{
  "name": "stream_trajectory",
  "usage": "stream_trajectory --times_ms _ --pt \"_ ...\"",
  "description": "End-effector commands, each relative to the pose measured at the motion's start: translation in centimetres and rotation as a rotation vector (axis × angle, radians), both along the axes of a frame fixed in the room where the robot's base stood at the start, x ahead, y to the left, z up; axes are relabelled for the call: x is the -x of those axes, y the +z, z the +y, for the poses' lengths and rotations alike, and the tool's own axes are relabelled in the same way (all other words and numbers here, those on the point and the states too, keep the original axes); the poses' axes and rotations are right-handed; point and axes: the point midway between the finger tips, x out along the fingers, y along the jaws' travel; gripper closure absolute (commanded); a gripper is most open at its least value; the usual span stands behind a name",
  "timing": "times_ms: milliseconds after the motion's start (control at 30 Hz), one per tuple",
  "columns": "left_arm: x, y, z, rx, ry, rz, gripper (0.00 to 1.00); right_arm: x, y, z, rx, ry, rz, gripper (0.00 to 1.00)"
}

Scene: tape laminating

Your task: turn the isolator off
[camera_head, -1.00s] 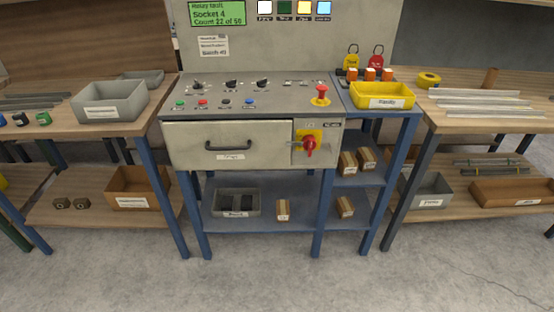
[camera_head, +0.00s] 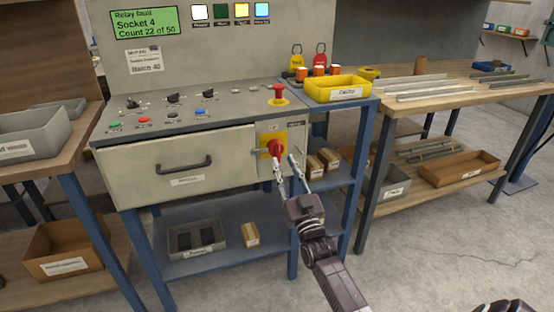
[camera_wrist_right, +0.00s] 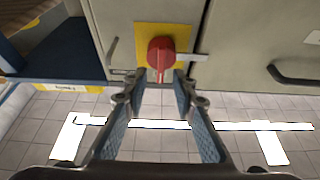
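The isolator is a red rotary knob (camera_head: 275,147) on a yellow plate (camera_head: 265,144), on the cabinet front right of the drawer. In the right wrist view the knob (camera_wrist_right: 161,52) shows a pale mark on its lower part, and a grey bar (camera_wrist_right: 195,57) sticks out beside it. My right gripper (camera_head: 286,161) is in front of the knob, its fingers apart. My left gripper is not in view.
A red emergency button (camera_head: 278,94) stands on the console top above the isolator. The drawer (camera_head: 130,178) with its dark handle (camera_head: 184,163) is to the left. A yellow tray (camera_head: 337,88) and padlocks (camera_head: 320,54) are to the right. Small boxes (camera_head: 330,157) sit below on a shelf.

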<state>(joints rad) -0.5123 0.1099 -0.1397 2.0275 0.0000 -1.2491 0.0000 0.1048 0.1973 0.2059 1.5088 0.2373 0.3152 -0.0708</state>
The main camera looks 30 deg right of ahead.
Motion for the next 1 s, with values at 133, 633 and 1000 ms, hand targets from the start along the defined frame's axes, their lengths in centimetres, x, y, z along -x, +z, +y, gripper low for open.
stream_trajectory --times_ms 133,633,1000 --pt "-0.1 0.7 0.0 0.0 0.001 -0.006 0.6 -2.0 0.8 -0.4 0.001 0.001 -0.001 0.75" --pt "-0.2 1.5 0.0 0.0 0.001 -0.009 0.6 -3.3 1.3 -0.8 -0.001 0.001 0.004 0.79" --pt "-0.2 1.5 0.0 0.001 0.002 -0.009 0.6 -3.3 1.2 -0.7 -0.001 0.001 0.004 1.0"
